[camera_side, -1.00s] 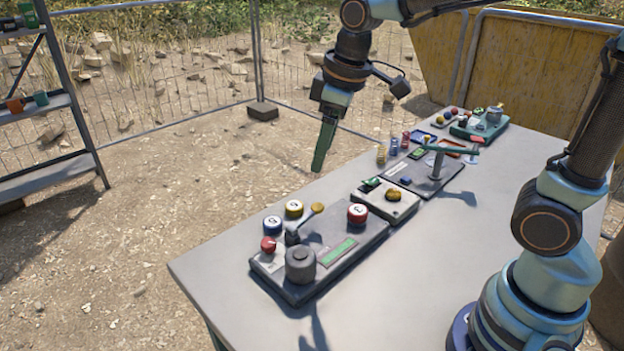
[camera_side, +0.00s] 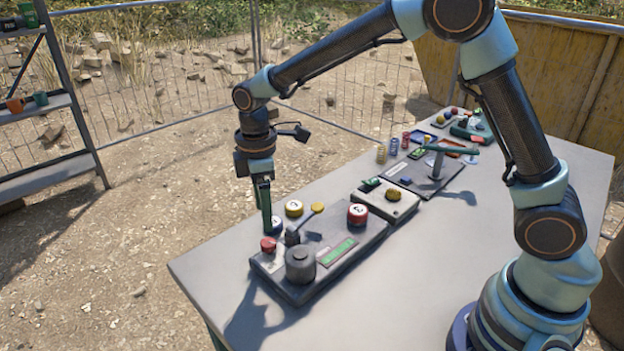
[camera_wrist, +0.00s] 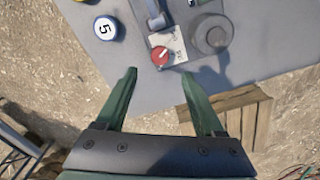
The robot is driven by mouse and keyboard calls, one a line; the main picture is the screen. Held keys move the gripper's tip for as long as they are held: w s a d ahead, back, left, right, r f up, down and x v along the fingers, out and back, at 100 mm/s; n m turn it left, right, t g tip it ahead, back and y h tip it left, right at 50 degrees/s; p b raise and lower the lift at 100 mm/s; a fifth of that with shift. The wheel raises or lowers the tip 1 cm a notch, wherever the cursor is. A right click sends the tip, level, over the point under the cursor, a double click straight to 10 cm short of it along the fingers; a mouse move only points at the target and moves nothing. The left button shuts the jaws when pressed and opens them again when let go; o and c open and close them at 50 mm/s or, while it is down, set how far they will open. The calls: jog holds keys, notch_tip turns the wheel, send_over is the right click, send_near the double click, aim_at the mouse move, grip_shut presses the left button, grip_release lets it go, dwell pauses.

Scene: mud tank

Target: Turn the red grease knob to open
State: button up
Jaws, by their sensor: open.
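The red knob (camera_side: 268,245) sits at the near left corner of the grey control panel (camera_side: 355,262). In the wrist view the red knob (camera_wrist: 161,56) has a white pointer line and a pale label plate beside it. The label text is too small to read.
The table's near part (camera_side: 400,290) is clear.

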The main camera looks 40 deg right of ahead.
aim_at(267, 242)
notch_tip(267, 242, down, 8)
jog(key=shift+r, duration=0.1)
dwell(0.4)
grip_shut()
